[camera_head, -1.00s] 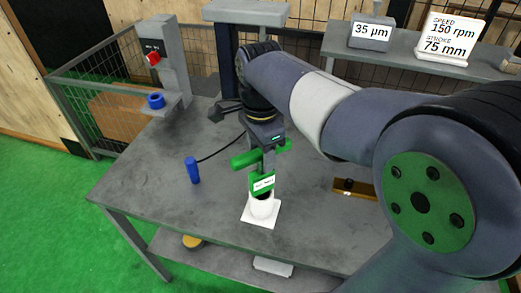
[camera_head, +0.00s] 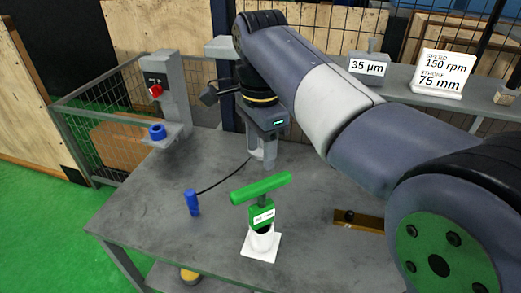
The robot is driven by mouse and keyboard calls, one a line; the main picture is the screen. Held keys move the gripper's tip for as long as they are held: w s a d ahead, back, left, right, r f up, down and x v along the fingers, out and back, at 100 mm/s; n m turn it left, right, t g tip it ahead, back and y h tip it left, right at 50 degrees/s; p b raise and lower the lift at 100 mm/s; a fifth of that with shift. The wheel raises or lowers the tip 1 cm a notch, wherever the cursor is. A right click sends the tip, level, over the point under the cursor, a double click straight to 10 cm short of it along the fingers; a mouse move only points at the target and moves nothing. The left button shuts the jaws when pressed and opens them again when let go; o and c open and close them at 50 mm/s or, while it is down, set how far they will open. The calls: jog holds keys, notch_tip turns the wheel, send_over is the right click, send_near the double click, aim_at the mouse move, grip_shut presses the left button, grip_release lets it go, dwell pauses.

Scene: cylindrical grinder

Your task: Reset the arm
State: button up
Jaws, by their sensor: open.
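My gripper (camera_head: 262,160) hangs over the table, pointing down, behind and above a green T-handled tool (camera_head: 262,214). Its jaws are open and nothing shows between them. The green tool stands upright in a white holder (camera_head: 261,244) with a square white base on the table. A white label is on its body. My arm reaches in from the right and passes over the right part of the table.
The grey table (camera_head: 150,218) also bears a blue handle (camera_head: 192,203) with a black cable and a brass-coloured piece (camera_head: 358,220). A post with a red knob (camera_head: 155,91) and a blue ring (camera_head: 157,131) stands at back left. Signs (camera_head: 442,75) stand on a shelf behind.

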aim_at(261, 183)
jog(key=shift+f, duration=0.1)
notch_tip(261, 183, down, 11)
jog(key=shift+r, duration=0.7)
notch_tip(261, 183, up, 9)
jog(key=shift+r, duration=0.15)
notch_tip(261, 183, down, 11)
jog(key=shift+r, duration=0.15)
notch_tip(261, 183, up, 7)
jog(key=p, duration=0.4)
jog(key=shift+r, duration=0.1)
dwell(0.4)
